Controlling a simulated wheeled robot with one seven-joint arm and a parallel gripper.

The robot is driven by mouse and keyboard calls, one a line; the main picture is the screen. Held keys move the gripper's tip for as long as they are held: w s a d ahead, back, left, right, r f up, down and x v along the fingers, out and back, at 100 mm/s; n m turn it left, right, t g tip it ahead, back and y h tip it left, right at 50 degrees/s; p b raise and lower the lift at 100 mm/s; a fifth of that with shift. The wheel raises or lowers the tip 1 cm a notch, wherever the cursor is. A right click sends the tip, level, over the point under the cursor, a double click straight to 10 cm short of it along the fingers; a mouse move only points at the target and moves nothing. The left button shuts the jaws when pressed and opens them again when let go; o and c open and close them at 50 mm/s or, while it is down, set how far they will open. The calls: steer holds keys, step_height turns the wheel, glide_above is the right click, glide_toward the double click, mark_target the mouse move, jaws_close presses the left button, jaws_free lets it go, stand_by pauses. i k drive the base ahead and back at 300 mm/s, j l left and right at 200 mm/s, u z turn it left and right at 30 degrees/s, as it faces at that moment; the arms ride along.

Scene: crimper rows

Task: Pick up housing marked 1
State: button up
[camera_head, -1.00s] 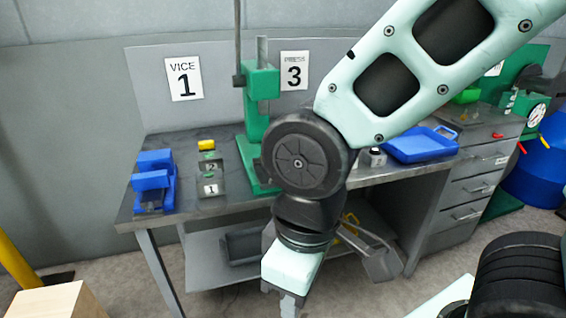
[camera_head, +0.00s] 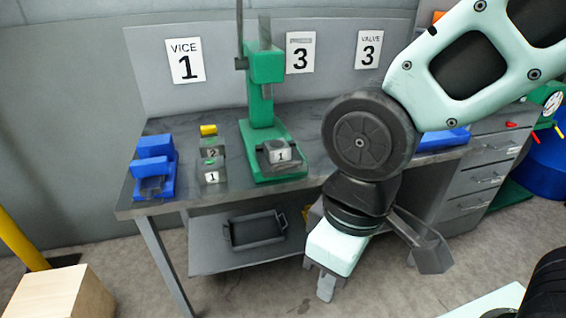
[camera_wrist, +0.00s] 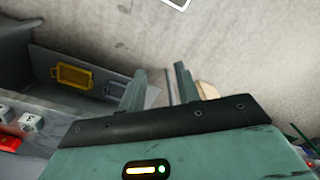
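A grey block with a white face marked 1 (camera_head: 279,153) sits on the base of the green press (camera_head: 264,120). A second white label marked 1 (camera_head: 211,177) is at the front of a dark holder on the bench, with a label marked 2 (camera_head: 212,153) behind it. I cannot tell for certain which one is the housing. My gripper (camera_head: 324,288) hangs in front of the bench, below its top and to the right of both. In the wrist view my gripper (camera_wrist: 160,86) has its two fingers apart with nothing between them. Neither label marked 1 shows there.
A blue vice (camera_head: 153,172) stands at the bench's left end. A yellow piece (camera_head: 208,130) sits behind the holder. A dark tray (camera_head: 254,231) lies on the lower shelf. The wrist view shows a white cube marked 3 (camera_wrist: 31,122) and a yellow tray (camera_wrist: 74,77). A wooden box (camera_head: 58,293) stands front left.

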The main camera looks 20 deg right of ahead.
mark_target(276, 151)
steer(key=i+z, duration=0.2)
steer(key=i, duration=0.2)
steer(key=i+j+z, duration=0.15)
steer(key=i, duration=0.3)
steer(key=i+j+z, duration=0.2)
steer(key=i, duration=0.2)
